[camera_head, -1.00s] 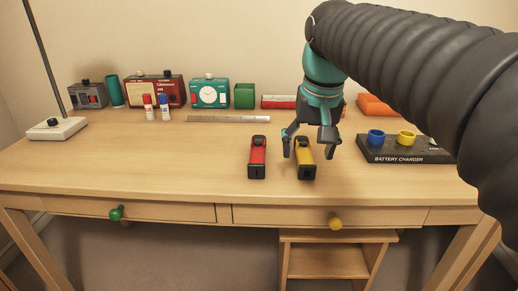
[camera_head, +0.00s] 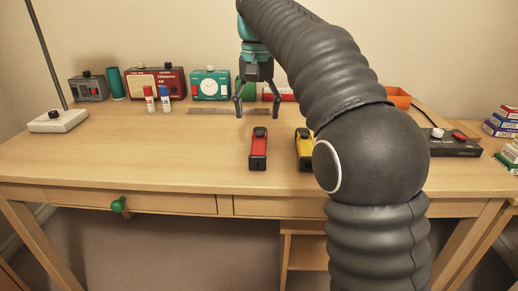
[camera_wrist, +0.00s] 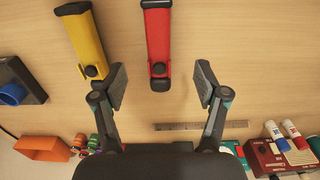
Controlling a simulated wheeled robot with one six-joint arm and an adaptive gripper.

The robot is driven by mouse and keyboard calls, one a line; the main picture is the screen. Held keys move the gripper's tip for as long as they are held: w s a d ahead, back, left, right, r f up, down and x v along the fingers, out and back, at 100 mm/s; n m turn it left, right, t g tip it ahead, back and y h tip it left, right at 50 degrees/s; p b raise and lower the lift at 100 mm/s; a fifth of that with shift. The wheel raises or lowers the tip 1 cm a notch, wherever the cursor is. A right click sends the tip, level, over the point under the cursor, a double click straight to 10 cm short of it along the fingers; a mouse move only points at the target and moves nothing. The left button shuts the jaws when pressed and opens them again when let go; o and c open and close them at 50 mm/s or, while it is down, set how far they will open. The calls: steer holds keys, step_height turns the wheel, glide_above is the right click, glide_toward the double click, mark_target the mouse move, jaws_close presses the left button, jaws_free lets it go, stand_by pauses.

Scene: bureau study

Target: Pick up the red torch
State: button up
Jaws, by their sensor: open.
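The red torch (camera_head: 258,149) lies on the desk near its front middle, with a black end and a black knob. In the wrist view the red torch (camera_wrist: 157,40) points toward my gripper, its near end between the lines of the two fingers. My gripper (camera_head: 257,108) is open and empty, above the desk and behind the torch in the head view. Its two fingers also show in the wrist view (camera_wrist: 160,88), one on each side of the torch's end. I cannot tell the exact height above the torch.
A yellow torch (camera_head: 304,148) lies just right of the red one, partly hidden by my arm. A ruler (camera_head: 213,111) lies behind. Two glue sticks (camera_head: 157,100), a radio, a teal clock (camera_head: 210,86) and a green cup stand at the back. The desk left of the red torch is clear.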

mark_target(258, 146)
step_height(258, 146, down, 10)
steer(key=shift+d+f+b, duration=0.15)
steer(key=shift+b, duration=1.05)
steer(key=c, duration=1.3)
steer(key=shift+c, duration=0.4)
